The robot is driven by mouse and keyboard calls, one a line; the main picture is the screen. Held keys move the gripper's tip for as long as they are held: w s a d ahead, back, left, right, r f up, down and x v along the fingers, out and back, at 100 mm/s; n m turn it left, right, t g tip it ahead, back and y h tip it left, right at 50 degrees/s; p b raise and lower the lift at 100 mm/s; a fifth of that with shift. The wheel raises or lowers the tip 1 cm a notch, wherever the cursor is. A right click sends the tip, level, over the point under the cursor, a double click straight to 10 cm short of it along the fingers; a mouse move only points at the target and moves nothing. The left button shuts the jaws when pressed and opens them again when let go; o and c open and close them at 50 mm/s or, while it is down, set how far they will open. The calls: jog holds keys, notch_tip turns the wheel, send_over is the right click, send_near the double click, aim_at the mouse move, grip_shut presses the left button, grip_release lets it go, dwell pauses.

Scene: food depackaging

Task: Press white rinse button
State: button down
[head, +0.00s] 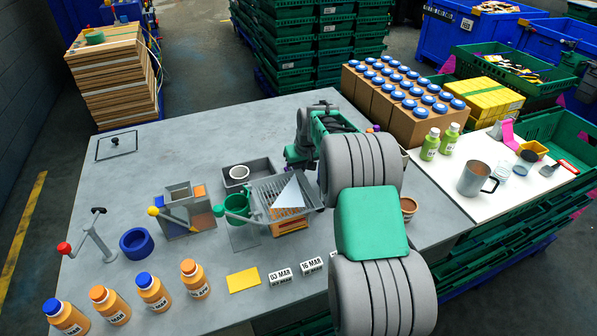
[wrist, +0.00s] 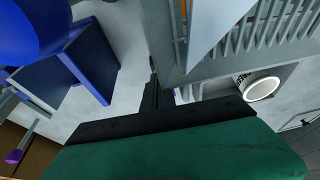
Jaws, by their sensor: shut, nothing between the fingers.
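My gripper (wrist: 153,88) is shut and empty. In the wrist view its dark fingers point past the corner of a grey slotted rack. In the head view my gripper (head: 296,158) is small and dark, low over the table behind the grey rack (head: 262,190), partly hidden by my own arm. I cannot make out a white rinse button for certain in either view. A small pale piece with purple (wrist: 185,93) shows just right of the fingers in the wrist view; I cannot tell what it is. Contact at the fingertips cannot be told.
A dark grey tray (head: 264,172) with a white-rimmed round vessel (head: 239,172) stands left of my gripper. A white sheet triangle (head: 290,192) lies on the rack. A blue bracket-like part (wrist: 97,65) is close at left in the wrist view. Orange bottles (head: 153,288) line the near edge.

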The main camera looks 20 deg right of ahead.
jog(key=b+v, duration=0.2)
jog(key=v, duration=1)
jog(key=shift+w+r+b, duration=0.25)
jog(key=shift+r+b, duration=0.1)
jog(key=shift+d, duration=0.15)
dwell(1.1)
dwell(2.0)
jog(key=s+a+r, duration=0.5)
jog(key=s+a, duration=0.5)
jog(key=s, duration=0.3)
jog(key=s+a+f, duration=0.2)
jog(key=s+f, duration=0.1)
jog(key=s, duration=0.5)
jog(key=s+a+f, duration=0.2)
jog(key=s, duration=0.6)
jog(key=shift+a+f+t, duration=0.3)
jog(key=shift+a+f, duration=0.05)
jog(key=shift+a, duration=0.05)
